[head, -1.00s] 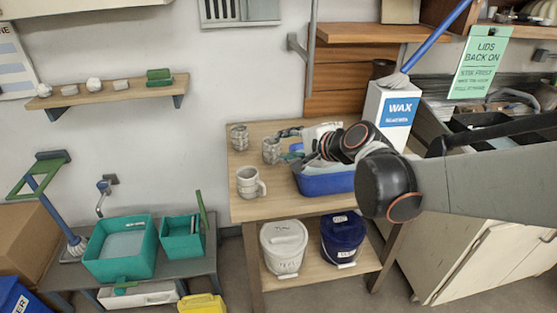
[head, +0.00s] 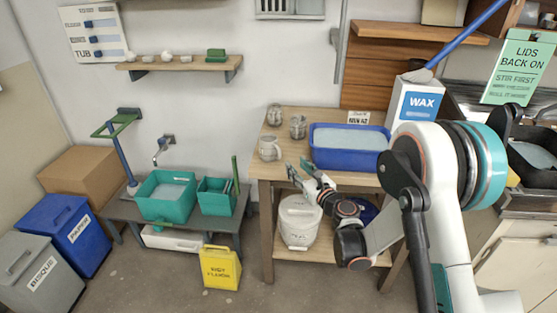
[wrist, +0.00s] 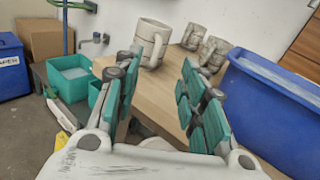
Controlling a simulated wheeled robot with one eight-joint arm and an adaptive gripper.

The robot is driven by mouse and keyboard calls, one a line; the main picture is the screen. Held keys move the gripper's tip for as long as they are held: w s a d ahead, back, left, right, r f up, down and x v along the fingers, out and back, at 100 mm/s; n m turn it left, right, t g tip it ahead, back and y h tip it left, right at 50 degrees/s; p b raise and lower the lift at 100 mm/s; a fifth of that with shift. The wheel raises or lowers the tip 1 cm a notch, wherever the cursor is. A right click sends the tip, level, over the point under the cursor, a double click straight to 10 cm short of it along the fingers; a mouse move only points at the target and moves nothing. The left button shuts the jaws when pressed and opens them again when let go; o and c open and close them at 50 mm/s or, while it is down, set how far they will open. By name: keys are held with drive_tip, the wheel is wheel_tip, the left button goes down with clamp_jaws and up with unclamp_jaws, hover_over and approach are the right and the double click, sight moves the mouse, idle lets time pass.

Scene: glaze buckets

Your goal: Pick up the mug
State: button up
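A pale grey mug (head: 268,149) stands upright near the front left corner of the wooden table. In the wrist view the mug (wrist: 149,42) is ahead between the two fingers, handle to the right. My gripper (head: 300,169) is at the table's front edge, right of the mug and nearer to me. In the wrist view the gripper (wrist: 160,62) is open with teal finger pads and nothing between them. Two more grey cups stand farther back: one at the back left (head: 274,115) and one to its right (head: 298,127).
A blue tub (head: 340,158) of pale liquid stands right of the cups on the wooden table (head: 262,168). A wax box (head: 415,100) is behind it. A white bucket (head: 298,222) sits on the lower shelf.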

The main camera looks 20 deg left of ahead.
sight(280, 154)
drive_tip(key=shift+m, duration=0.5)
drive_tip(key=x, duration=0.2)
drive_tip(key=f+b+x, duration=0.1)
drive_tip(key=x, duration=0.4)
drive_tip(key=shift+s+a+f+b, duration=0.1)
drive_tip(key=shift+a+f+b, duration=0.1)
drive_tip(key=shift+f+b, duration=0.15)
drive_tip(key=b+x, duration=0.2)
drive_tip(key=x, duration=0.3)
drive_tip(key=shift+a, duration=0.2)
drive_tip(key=shift+w+a+r, duration=0.15)
drive_tip(key=shift+w+a, duration=0.1)
drive_tip(key=shift+w, duration=0.05)
clamp_jaws()
